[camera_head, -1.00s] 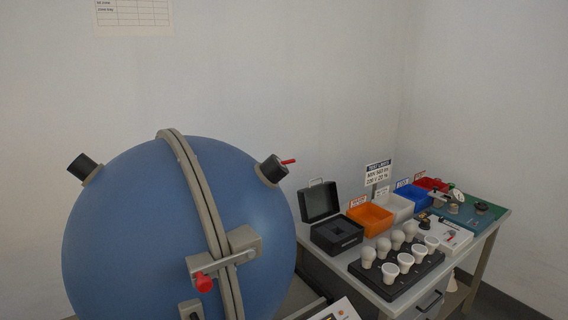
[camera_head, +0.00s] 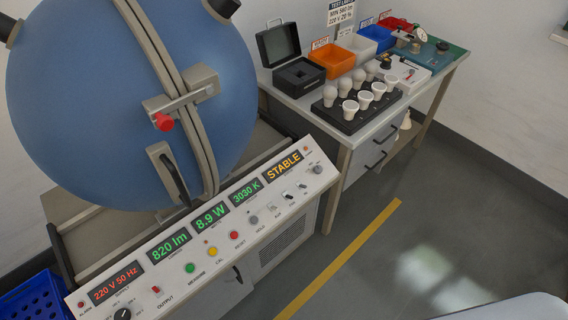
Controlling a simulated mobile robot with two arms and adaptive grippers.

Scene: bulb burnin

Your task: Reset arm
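Neither of my grippers shows in the head view. A large blue sphere (camera_head: 75,110) with a grey seam band stands at the left, its latch (camera_head: 182,104) with a red knob across the seam. Below it a sloped control panel (camera_head: 222,262) shows lit readings of 220 V 50 Hz, 820 lm, 8.9 W, 3030 K and STABLE. The panel carries green, yellow and red buttons. On the table at the right, a black rack (camera_head: 349,126) holds several white bulbs (camera_head: 365,99).
An open black case (camera_head: 299,77), orange bin (camera_head: 332,61), white bin (camera_head: 357,46), blue bin (camera_head: 383,36) and red bin (camera_head: 396,25) line the table's back. A blue crate (camera_head: 40,303) is at lower left. The floor (camera_head: 440,210) with a yellow stripe (camera_head: 345,255) is clear.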

